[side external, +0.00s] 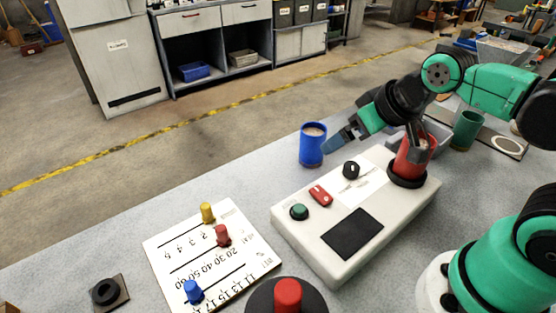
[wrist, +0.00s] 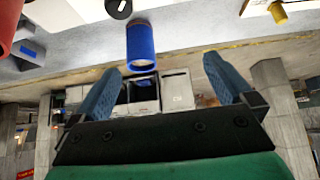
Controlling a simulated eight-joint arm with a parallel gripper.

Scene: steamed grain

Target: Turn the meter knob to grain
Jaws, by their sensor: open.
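The meter (side external: 300,240) is a white box on the grey table. Its black round knob (side external: 351,170) sits on the top face beside a white printed label (side external: 366,185); the markings are too small to read. The knob also shows at the top edge of the wrist view (wrist: 118,8). My gripper (side external: 334,143) has blue fingers and is open, held above the table behind the knob, close to the blue cup (side external: 312,148). In the wrist view, my gripper (wrist: 162,66) is empty, its fingers spread on either side of the blue cup (wrist: 141,42). It is apart from the knob.
The meter also carries a red switch (side external: 320,194), a green button (side external: 299,211), a dark screen (side external: 352,234) and a red cup (side external: 412,158) in a black ring. A white board (side external: 175,262) with coloured pegs lies left. A green cup (side external: 466,130) stands back right.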

